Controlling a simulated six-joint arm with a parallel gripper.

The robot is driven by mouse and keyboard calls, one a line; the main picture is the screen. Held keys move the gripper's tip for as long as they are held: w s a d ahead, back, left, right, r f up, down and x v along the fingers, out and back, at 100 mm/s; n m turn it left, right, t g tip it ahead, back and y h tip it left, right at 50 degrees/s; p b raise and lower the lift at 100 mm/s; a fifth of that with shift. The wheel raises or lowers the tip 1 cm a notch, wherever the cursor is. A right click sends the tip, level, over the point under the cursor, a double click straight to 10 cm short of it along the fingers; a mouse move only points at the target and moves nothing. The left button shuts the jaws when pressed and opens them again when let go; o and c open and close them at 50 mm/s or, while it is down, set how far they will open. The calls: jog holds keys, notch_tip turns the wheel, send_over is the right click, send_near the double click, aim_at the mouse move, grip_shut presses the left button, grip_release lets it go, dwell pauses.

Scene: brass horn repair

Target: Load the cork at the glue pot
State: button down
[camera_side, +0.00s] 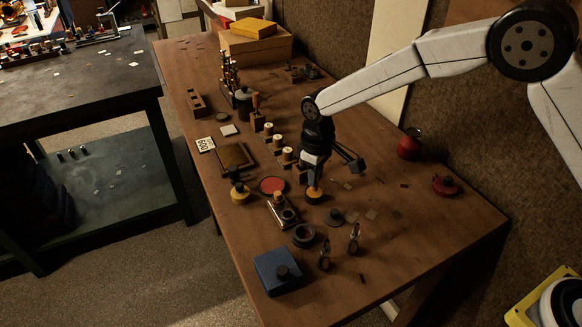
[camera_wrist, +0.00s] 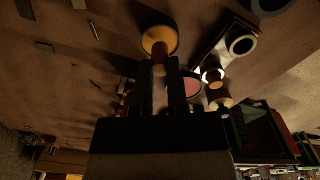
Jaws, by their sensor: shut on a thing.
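My gripper (camera_side: 313,180) points down at the middle of the bench and is shut on a small brown cylinder, the cork (camera_wrist: 161,52). In the wrist view the cork shows between the fingertips (camera_wrist: 166,68). The glue pot (camera_side: 315,197), low and round with an orange-yellow top, is directly under the fingertips. Its orange top (camera_wrist: 156,36) shows just past the cork in the wrist view. The cork's far end is over or at this top; I cannot tell whether it touches. The fingers hide most of the cork in the side view.
A red disc (camera_side: 272,186) and a brass-edged fixture with a dark ring (camera_side: 281,213) lie left of the pot. Several pale-topped spools on blocks (camera_side: 277,140) stand behind. The bench's front right is largely clear.

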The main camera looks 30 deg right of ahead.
jog(key=shift+r, duration=3)
